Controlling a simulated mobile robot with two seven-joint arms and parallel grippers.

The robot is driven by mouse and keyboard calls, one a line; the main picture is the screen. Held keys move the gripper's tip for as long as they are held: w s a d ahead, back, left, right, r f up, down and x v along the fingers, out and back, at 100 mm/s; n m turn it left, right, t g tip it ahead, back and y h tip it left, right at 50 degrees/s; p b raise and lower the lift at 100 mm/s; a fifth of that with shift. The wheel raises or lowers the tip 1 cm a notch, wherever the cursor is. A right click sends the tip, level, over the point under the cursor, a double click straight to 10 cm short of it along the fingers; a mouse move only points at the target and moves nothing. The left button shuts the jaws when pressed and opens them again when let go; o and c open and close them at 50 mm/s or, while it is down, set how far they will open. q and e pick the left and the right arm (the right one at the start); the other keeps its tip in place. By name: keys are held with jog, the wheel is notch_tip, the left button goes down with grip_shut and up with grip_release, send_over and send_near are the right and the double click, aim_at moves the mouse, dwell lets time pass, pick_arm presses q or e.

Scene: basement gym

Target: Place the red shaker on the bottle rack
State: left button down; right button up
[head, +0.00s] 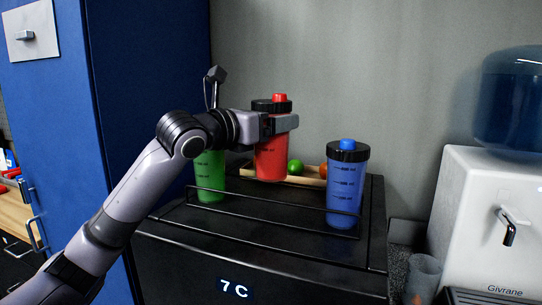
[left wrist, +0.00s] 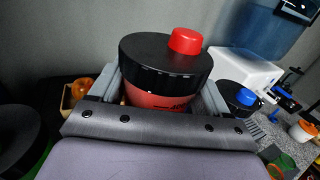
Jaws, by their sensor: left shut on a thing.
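The red shaker (head: 271,160) has a black lid and a red cap. My left gripper (head: 283,123) is shut on it just below the lid and holds it upright. The left wrist view shows its lid (left wrist: 165,62) between the fingers (left wrist: 160,92). The bottle rack (head: 275,201) is a low black wire rail on top of a black fridge. The red shaker is over the rack's area, between a green shaker (head: 210,172) at the left and a blue shaker (head: 345,188) at the right. I cannot tell whether its base touches the surface. My right gripper is not in view.
A shallow wooden tray (head: 312,180) with a green fruit (head: 295,167) and an orange one stands behind the red shaker. A white water dispenser (head: 480,215) is at the right. A blue locker (head: 150,80) stands at the left. The fridge top's front is bare.

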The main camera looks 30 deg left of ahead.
aim_at(260, 159)
pick_arm(q)
jog(key=shift+f, duration=3.5)
jog(key=shift+f, duration=0.15)
grip_release()
jog(key=shift+f, duration=0.1)
jog(key=s+a+b, duration=0.1)
jog(key=s+b, duration=0.4)
jog(key=s, duration=0.7)
jog(key=shift+a, duration=0.4)
